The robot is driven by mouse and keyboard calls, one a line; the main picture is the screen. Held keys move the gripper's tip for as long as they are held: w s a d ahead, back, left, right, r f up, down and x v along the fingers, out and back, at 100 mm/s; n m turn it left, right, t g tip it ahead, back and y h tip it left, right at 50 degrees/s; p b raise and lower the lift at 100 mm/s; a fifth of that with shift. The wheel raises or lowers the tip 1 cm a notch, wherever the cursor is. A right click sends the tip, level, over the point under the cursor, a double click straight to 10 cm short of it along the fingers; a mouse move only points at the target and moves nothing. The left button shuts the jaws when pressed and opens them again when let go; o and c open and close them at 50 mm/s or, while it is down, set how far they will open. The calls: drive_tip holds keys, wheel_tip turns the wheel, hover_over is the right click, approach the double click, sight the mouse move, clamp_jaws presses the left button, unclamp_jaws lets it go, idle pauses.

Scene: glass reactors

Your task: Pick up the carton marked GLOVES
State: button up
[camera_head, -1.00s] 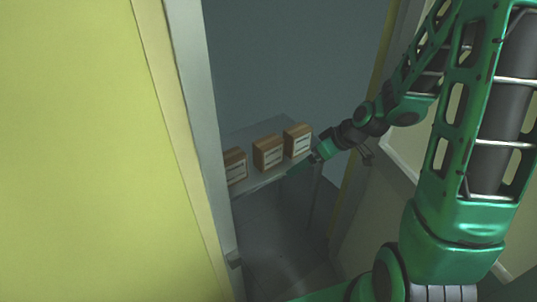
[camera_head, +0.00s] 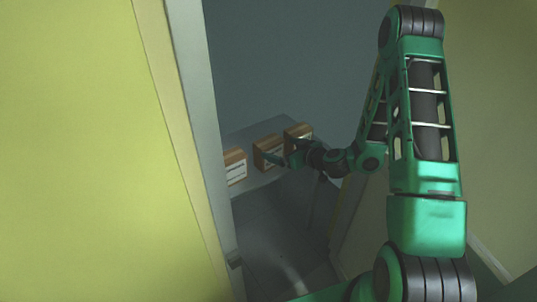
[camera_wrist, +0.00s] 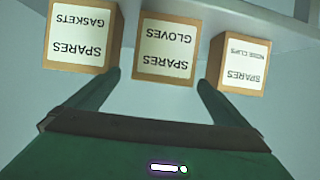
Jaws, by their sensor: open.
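The carton marked GLOVES (camera_wrist: 164,52) is the middle of three brown cartons with white labels in the wrist view, its lettering upside down. It is also the middle carton (camera_head: 265,152) in the head view, partly hidden by my gripper. My gripper (camera_wrist: 159,82) is open and empty. Its two fingertips are spread to either side of the GLOVES carton's front, level with the gaps beside it; I cannot tell how far in front they are. The head view shows my gripper (camera_head: 282,154) at the cartons.
The GASKETS carton (camera_wrist: 80,38) and another SPARES carton (camera_wrist: 238,64) stand close on either side. All stand on a grey shelf or table (camera_head: 260,187). A yellow-green panel with a pale frame (camera_head: 188,120) edges the opening at left.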

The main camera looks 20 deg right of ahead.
sight(269, 146)
drive_tip(key=x, duration=0.8)
drive_tip(key=shift+s+a+f, duration=0.1)
drive_tip(key=shift+a+f, duration=0.1)
drive_tip(key=shift+a, duration=0.05)
drive_tip(key=c, duration=1.1)
drive_tip(key=shift+r, duration=0.1)
